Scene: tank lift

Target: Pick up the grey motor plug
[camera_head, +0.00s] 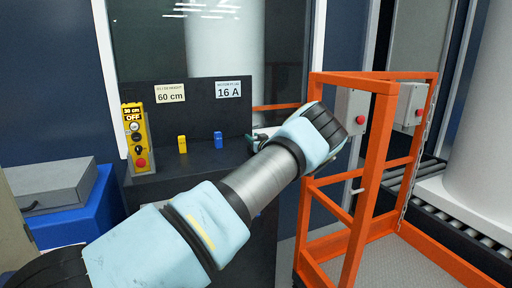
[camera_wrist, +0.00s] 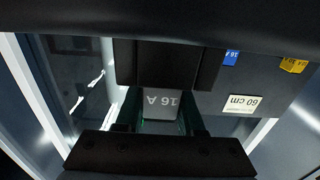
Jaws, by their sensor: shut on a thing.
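The grey motor plug (camera_wrist: 161,104), marked "16 A", shows upside down in the wrist view. It sits between the two fingers of my gripper (camera_wrist: 160,124), which is shut on it. What lies below the plug is hidden by the dark gripper body. In the head view my arm covers most of the gripper, and I cannot make out the plug there.
A blue plug (camera_head: 218,139) and a yellow plug (camera_head: 182,144) stand on the dark bench. Behind are "60 cm" (camera_head: 170,93) and "16 A" (camera_head: 228,89) signs. A yellow control box (camera_head: 137,138) stands left. An orange cage frame (camera_head: 366,185) is close on the right.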

